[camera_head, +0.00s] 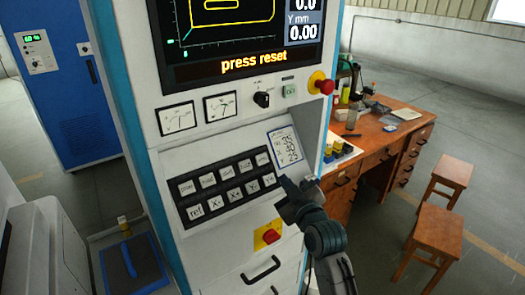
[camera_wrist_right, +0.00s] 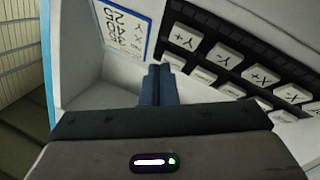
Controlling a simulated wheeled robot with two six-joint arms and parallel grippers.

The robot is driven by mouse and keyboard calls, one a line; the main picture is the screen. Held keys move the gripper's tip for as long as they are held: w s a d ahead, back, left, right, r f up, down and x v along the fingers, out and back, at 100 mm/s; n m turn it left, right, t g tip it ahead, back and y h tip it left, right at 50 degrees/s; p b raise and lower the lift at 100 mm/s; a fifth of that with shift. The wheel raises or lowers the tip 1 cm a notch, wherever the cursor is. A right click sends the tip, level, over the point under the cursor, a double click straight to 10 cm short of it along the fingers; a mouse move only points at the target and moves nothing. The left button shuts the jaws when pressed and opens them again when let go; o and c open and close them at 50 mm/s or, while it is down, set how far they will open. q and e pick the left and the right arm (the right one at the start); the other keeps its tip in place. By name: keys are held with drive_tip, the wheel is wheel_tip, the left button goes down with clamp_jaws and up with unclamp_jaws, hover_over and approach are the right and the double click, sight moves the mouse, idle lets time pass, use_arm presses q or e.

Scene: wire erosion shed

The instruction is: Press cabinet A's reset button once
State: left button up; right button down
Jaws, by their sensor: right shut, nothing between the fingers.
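A white and blue control cabinet (camera_head: 215,140) stands in front of me, its screen (camera_head: 245,65) reading "press reset". Its black keypad (camera_head: 230,188) has two rows of white keys, the lower row marked "ref", X and Y; the small upper labels are hard to read. A small green-marked control (camera_head: 289,90) sits above, beside a black knob. I cannot tell which control is reset. My right gripper (camera_head: 284,184) is shut and empty at the keypad's right end, below the numbered label. In the right wrist view its fingertips (camera_wrist_right: 159,72) point at the panel near the Y+ key (camera_wrist_right: 183,40); contact is unclear.
A red mushroom button (camera_head: 320,83) sticks out at the cabinet's upper right, and a red-yellow switch (camera_head: 269,237) sits below the keypad. A wooden desk (camera_head: 385,140) and two stools (camera_head: 437,230) stand to the right. A blue cabinet (camera_head: 70,90) stands behind left.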

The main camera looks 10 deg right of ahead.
sight(262, 159)
wheel_tip(262, 159, up, 9)
drive_tip(key=s+t, duration=0.1)
drive_tip(key=shift+a+f+n+y+p, duration=0.2)
drive_tip(key=shift+n+y+p, duration=0.1)
drive_tip(key=shift+n+p, duration=0.1)
drive_tip(key=shift+w+a+f+b, duration=0.4)
drive_tip(key=shift+w+f+b, duration=0.5)
drive_tip(key=shift+w, duration=0.2)
drive_tip(key=shift+w+a+f+b, duration=0.4)
drive_tip(key=shift+w+f+b, duration=0.5)
drive_tip(key=shift+w, duration=0.25)
drive_tip(key=shift+w+a+f+b, duration=0.4)
drive_tip(key=shift+w+f+b, duration=0.5)
drive_tip(key=shift+w, duration=0.2)
drive_tip(key=shift+w, duration=0.1)
drive_tip(key=shift+w+a+f, duration=0.1)
drive_tip(key=shift+w+f, duration=0.05)
drive_tip(key=shift+w, duration=0.1)
